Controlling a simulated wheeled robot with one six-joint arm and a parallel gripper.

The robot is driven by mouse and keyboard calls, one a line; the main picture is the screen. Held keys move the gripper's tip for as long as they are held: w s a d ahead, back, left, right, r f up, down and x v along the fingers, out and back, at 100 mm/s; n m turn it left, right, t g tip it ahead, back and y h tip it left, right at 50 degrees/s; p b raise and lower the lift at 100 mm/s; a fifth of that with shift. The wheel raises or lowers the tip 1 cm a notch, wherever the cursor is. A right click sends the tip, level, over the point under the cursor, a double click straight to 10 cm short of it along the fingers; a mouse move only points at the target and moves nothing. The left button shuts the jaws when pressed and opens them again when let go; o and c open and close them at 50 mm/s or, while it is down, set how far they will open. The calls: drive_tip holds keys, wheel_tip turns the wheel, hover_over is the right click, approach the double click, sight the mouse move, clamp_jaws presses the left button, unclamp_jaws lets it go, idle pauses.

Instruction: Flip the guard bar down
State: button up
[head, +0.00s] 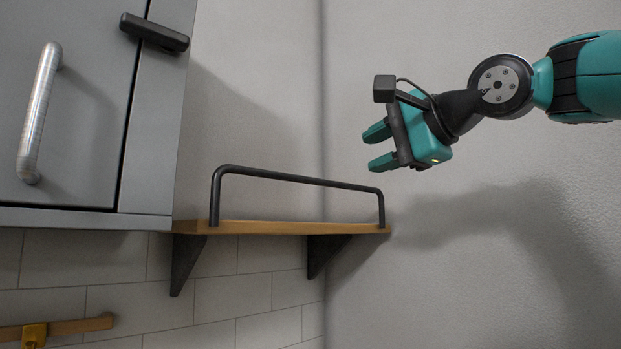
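The guard bar (300,179) is a dark, thin rail with bent ends. It stands upright along the front edge of a wooden shelf (280,227). The shelf sits on dark triangular brackets and looks empty. My gripper (372,148) is teal and dark, above and to the right of the bar's middle, pointing left. Its two fingers are apart with nothing between them. It does not touch the bar.
A grey cabinet (90,100) with a metal handle (40,112) and a dark latch (154,32) is left of the shelf. A wooden rail with a brass fitting (34,335) is at lower left. The wall right of the shelf is bare.

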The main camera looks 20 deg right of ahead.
sight(319, 181)
drive_tip(key=p+x, duration=0.8)
drive_tip(key=x, duration=0.8)
drive_tip(key=shift+w+a+f, duration=0.15)
drive_tip(key=shift+w+f, duration=0.1)
drive_tip(key=shift+w, duration=0.05)
clamp_jaws()
